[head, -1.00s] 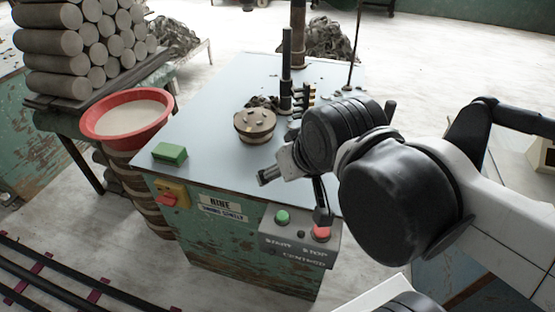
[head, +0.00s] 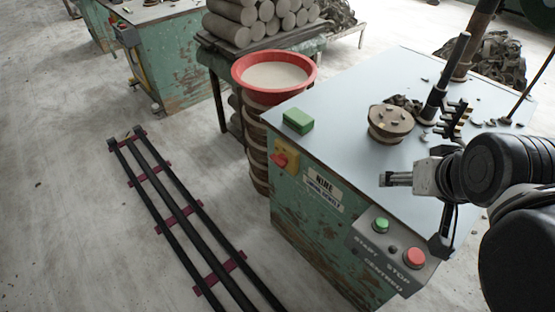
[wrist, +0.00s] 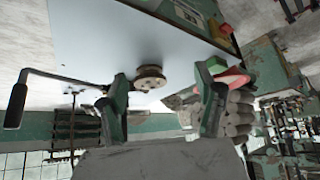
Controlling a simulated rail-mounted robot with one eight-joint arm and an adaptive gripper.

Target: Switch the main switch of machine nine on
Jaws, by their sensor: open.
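The main switch (head: 286,156) is a yellow box with a red handle on the upper left of machine nine's front, in the head view. The handle's exact angle is too small to tell. The label NINE (head: 324,182) is right of it on the green machine (head: 300,225). My gripper (head: 391,179) is over the machine's right front part, well right of the switch and touching nothing visible. In the wrist view my gripper (wrist: 167,76) has its two fingers wide apart and empty, with the tabletop beyond.
A control box with a green button (head: 381,225) and a red button (head: 414,258) juts from the front, below my gripper. A green block (head: 298,121) lies on the top above the switch. A red basin (head: 304,73) stands behind left. Rails (head: 185,215) cross the floor left.

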